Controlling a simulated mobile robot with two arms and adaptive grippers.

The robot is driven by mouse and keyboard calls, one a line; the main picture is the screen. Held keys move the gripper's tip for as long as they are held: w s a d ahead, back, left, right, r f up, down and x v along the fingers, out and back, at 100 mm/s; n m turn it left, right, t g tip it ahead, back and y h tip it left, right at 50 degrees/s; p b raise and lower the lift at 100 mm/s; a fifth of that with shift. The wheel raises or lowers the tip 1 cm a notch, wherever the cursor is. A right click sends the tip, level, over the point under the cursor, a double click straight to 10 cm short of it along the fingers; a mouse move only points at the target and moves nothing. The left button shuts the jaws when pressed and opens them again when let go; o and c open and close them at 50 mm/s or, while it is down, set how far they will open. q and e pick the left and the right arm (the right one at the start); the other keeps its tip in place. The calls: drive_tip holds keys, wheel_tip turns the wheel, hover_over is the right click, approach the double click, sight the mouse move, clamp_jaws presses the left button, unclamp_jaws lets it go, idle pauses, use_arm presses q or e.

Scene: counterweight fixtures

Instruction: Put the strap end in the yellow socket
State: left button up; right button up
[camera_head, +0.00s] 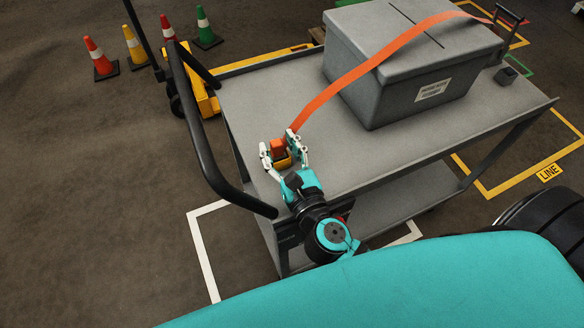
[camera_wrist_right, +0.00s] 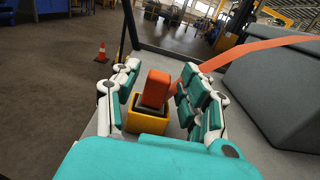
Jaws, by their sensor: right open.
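The orange strap (camera_head: 352,75) runs over the grey box and down to its block-shaped orange end (camera_head: 277,146). In the right wrist view the strap end (camera_wrist_right: 156,88) stands nearly upright, its lower part in the dark opening of the yellow socket (camera_wrist_right: 146,124). How deep it sits is hard to tell. The socket (camera_head: 284,163) is on the cart top near its left end. My right gripper (camera_head: 279,145) is open, with its fingers apart on either side of the strap end and socket. My left gripper is not in view.
The grey lidded box (camera_head: 385,85) stands on the grey cart (camera_head: 395,150), right of the socket. The black cart handle (camera_head: 195,140) rises close to the left of my gripper. A small dark block (camera_head: 506,75) lies right of the box. Cones (camera_head: 98,58) stand on the floor beyond.

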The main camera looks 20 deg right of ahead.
drive_tip(key=s+b, duration=0.3)
drive_tip(key=s, duration=0.6)
drive_tip(key=shift+s+d+f, duration=0.1)
drive_tip(key=shift+s+d, duration=0.05)
drive_tip(key=shift+s, duration=0.25)
drive_tip(key=shift+s+r, duration=0.2)
drive_tip(key=shift+s, duration=0.15)
